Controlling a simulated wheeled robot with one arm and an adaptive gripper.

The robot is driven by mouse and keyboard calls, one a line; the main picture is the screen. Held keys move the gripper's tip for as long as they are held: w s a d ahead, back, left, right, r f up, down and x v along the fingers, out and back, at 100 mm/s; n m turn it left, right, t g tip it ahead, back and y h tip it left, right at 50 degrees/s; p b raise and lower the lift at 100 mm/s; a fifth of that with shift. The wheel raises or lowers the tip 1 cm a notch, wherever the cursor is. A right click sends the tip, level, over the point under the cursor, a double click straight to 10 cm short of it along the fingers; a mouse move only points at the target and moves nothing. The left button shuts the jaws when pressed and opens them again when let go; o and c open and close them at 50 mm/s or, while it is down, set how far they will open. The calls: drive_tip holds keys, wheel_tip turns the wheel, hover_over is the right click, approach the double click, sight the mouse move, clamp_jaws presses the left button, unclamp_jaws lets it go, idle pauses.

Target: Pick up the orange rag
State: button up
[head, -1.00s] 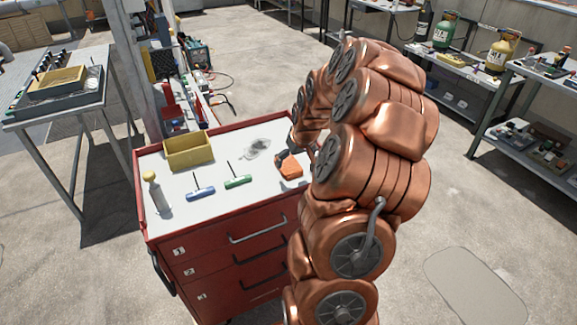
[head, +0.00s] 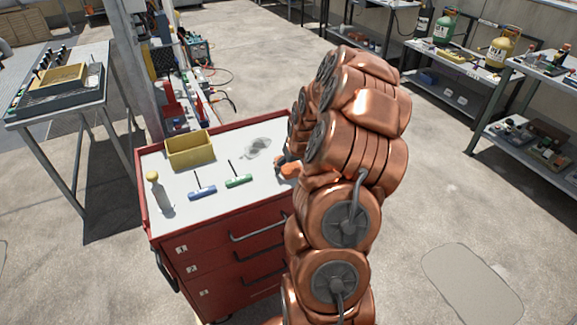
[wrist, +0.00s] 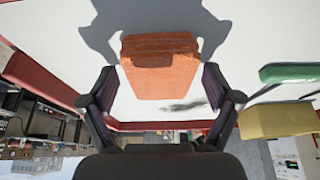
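The orange rag (head: 291,168) lies on the white top of the red tool cart, near its right edge, partly hidden by my copper arm in the head view. In the wrist view the folded rag (wrist: 160,75) fills most of the space between the fingertips. My gripper (wrist: 159,84) is open, with one dark finger on each side of the rag. A narrow gap shows between the rag and each finger. In the head view my gripper is mostly hidden behind my arm.
On the cart (head: 220,220), a green-handled tool (head: 238,181), a blue-handled tool (head: 202,192), a pale bottle (head: 158,193) and a yellow bin (head: 189,150) stand or lie left of the rag. A dark stain (head: 257,147) marks the top behind it.

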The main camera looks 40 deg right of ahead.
sight(291, 166)
drive_tip(key=c, duration=0.8)
drive_tip(key=shift+o, duration=0.2)
drive_tip(key=shift+r+b, duration=1.05)
drive_tip(key=shift+r, duration=0.75)
drive_tip(key=s+a+r+b, duration=0.1)
drive_tip(key=s+a+b, duration=0.3)
drive_tip(key=s+a, duration=0.5)
drive_tip(key=s, duration=0.4)
drive_tip(key=shift+r+b, duration=0.2)
drive_tip(key=shift+b, duration=0.2)
drive_tip(key=shift+s, duration=0.1)
